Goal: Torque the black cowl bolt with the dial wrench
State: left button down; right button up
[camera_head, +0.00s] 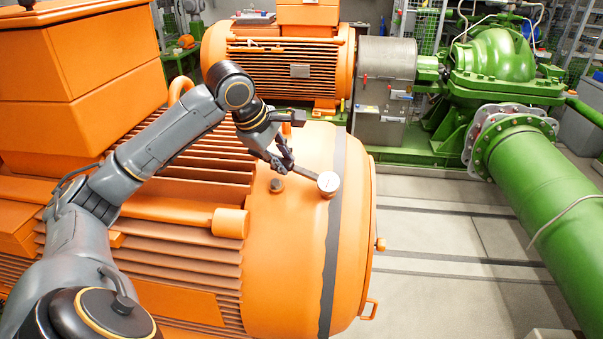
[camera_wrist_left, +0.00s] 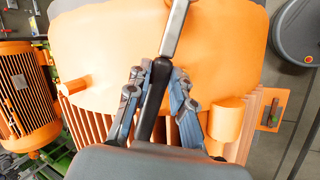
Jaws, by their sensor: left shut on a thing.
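The dial wrench (camera_head: 307,173) has a metal shaft and a round white dial at its far end, held over the orange cowl (camera_head: 290,230). My left gripper (camera_head: 284,157) is shut on its black handle. In the left wrist view the handle of the dial wrench (camera_wrist_left: 153,98) sits between the fingers of my left gripper (camera_wrist_left: 155,88), with the shaft running out of the top of the picture. My right gripper is out of view.
The big orange motor has cooling fins (camera_head: 190,250) and a protruding orange cylinder (camera_head: 230,222) left of the cowl. A second orange motor (camera_head: 285,65) and a green pump (camera_head: 495,60) stand behind. A green pipe (camera_head: 540,190) runs at right. Grey floor (camera_head: 440,240) lies clear between.

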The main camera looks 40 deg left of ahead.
aim_at(289, 164)
pick_arm(q)
jog(key=shift+r, duration=0.2)
jog(key=shift+s+d+r, duration=0.2)
jog(key=shift+s+r, duration=0.1)
jog(key=shift+r, duration=0.25)
jog(key=shift+s+d+r, duration=0.15)
jog(key=shift+s+r, duration=0.1)
jog(key=shift+r, duration=0.3)
jog(key=shift+s+d+r, duration=0.2)
jog(key=shift+s+r, duration=0.1)
jog(key=shift+r, duration=0.25)
